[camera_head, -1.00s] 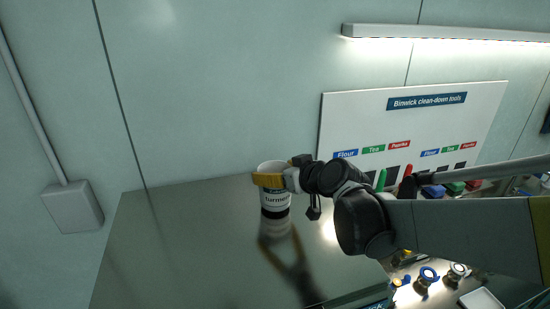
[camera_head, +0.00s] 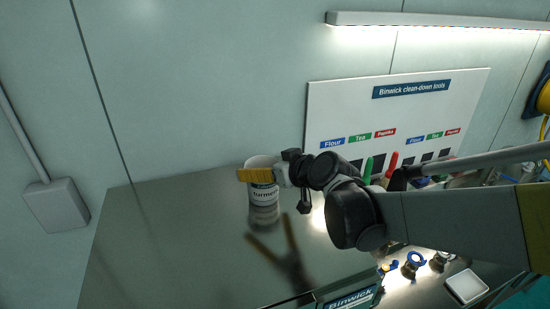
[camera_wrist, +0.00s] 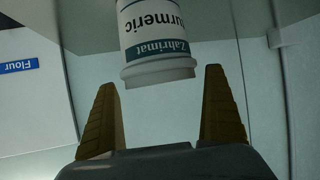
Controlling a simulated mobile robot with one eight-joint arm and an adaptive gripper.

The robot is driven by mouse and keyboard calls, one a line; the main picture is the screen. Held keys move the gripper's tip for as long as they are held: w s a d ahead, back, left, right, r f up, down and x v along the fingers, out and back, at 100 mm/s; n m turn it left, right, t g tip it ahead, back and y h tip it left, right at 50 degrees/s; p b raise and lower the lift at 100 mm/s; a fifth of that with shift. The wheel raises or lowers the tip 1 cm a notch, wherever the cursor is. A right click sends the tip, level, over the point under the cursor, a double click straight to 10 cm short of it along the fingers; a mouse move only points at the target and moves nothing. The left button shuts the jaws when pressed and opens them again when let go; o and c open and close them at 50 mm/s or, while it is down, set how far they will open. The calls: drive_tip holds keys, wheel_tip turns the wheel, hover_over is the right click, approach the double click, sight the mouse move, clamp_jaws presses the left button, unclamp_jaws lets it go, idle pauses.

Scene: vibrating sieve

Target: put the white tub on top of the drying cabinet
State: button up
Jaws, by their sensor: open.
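The white tub (camera_head: 263,194), labelled turmeric, stands upright on a shiny metal top (camera_head: 165,240), with its reflection directly below it. I take this top to be the drying cabinet's, but no label confirms it. My gripper (camera_head: 256,176) is at the tub's upper part, its yellow finger crossing in front of the rim. In the wrist view the tub (camera_wrist: 158,45) appears upside down. Its near rim lies between the two spread yellow fingertips (camera_wrist: 160,80), with a visible gap on each side. The gripper is open.
A white tool board (camera_head: 340,110) leans at the wall behind, right of the tub. Coloured tools and small items (camera_head: 415,262) lie at the right, with a small white tray (camera_head: 466,286). A Binwick sign (camera_head: 350,299) is at the front. The metal top left of the tub is clear.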

drive_tip(key=v, duration=1)
drive_tip(key=s+d+f+m+g+h, duration=0.1)
drive_tip(key=s+d+f+m+h, duration=0.1)
drive_tip(key=s, duration=0.4)
drive_tip(key=s+d+f+m+g+h, duration=0.1)
drive_tip(key=s+d+f+m+h, duration=0.1)
drive_tip(key=s+d+f, duration=0.2)
drive_tip(key=s+d+f+m+g+h, duration=0.2)
drive_tip(key=s+d+f, duration=0.2)
drive_tip(key=s+d, duration=0.3)
drive_tip(key=shift+s+h+b, duration=0.3)
drive_tip(key=shift+s+h, duration=0.1)
drive_tip(key=shift+s, duration=0.55)
